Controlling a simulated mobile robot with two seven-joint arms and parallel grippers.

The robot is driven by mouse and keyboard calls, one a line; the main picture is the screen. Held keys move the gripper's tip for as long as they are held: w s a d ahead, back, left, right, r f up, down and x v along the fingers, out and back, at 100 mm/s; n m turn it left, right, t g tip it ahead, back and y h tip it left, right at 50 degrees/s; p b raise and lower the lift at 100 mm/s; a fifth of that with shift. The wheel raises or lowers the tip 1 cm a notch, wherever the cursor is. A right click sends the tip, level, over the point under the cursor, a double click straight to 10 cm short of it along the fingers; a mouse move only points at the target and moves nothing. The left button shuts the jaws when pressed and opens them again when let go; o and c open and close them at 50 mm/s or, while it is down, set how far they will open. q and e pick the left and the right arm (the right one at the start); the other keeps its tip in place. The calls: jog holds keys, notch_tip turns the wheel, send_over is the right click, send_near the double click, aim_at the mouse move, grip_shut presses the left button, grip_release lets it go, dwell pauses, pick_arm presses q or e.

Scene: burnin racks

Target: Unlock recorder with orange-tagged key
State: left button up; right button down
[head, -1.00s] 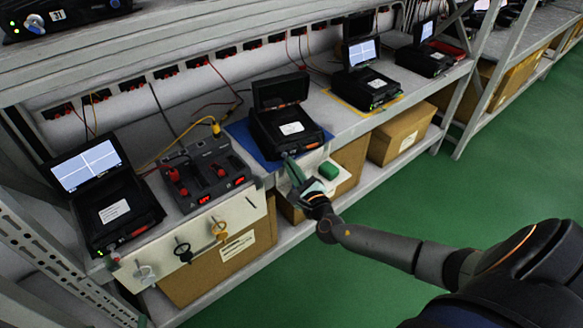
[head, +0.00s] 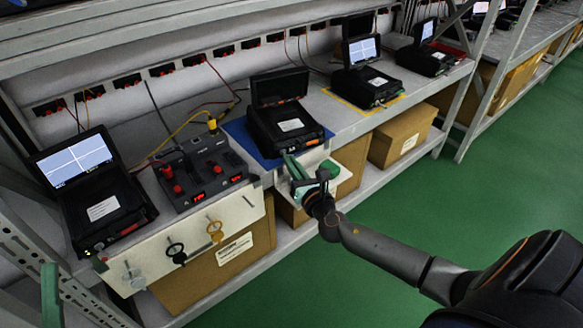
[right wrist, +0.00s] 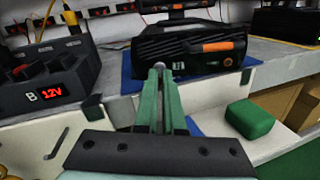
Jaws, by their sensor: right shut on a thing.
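The recorder (head: 285,128) stands on a blue mat with its lid up; its front, with an orange label and a small round fitting (right wrist: 228,62), faces the right wrist view. My right gripper (head: 292,168) is at the shelf edge in front of it. Its green fingers (right wrist: 160,100) are nearly together on a small grey thing (right wrist: 159,67), too small to identify. An orange-tagged key (head: 215,232) hangs on the white panel (head: 240,208), beside a black one (head: 176,254) and a grey one (head: 133,277). A green bar (head: 52,295) at lower left looks like my left gripper's finger.
A power unit (head: 203,172) with red displays stands left of the recorder, and another recorder (head: 103,208) with a lit screen further left. A green block (right wrist: 250,118) sits on a white ledge right of my right gripper. Cardboard boxes (head: 402,138) fill the lower shelf.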

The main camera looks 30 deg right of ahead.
jog(key=shift+f+m, duration=0.2)
jog(key=shift+m, duration=0.4)
jog(key=m+b, duration=0.1)
jog(key=m, duration=0.2)
jog(key=shift+b, duration=0.3)
pick_arm(q)
jog(key=shift+s+d+f+h+b, duration=0.15)
jog(key=shift+f+h, duration=0.1)
jog(key=shift+f, duration=0.2)
jog(key=shift+s+a+f+h+b, duration=0.15)
jog(key=shift+f+h, duration=0.1)
jog(key=shift+f, duration=0.2)
pick_arm(e)
jog(key=shift+d+m, duration=0.1)
jog(key=shift+m, duration=1.1)
pick_arm(q)
jog(key=shift+d, duration=0.15)
pick_arm(e)
jog(key=shift+r, duration=0.1)
jog(key=c, duration=1.3)
grip_release()
jog(key=shift+s, duration=0.15)
pick_arm(q)
jog(key=shift+f, duration=0.15)
pick_arm(e)
jog(key=s+a, duration=0.2)
jog(key=s, duration=1)
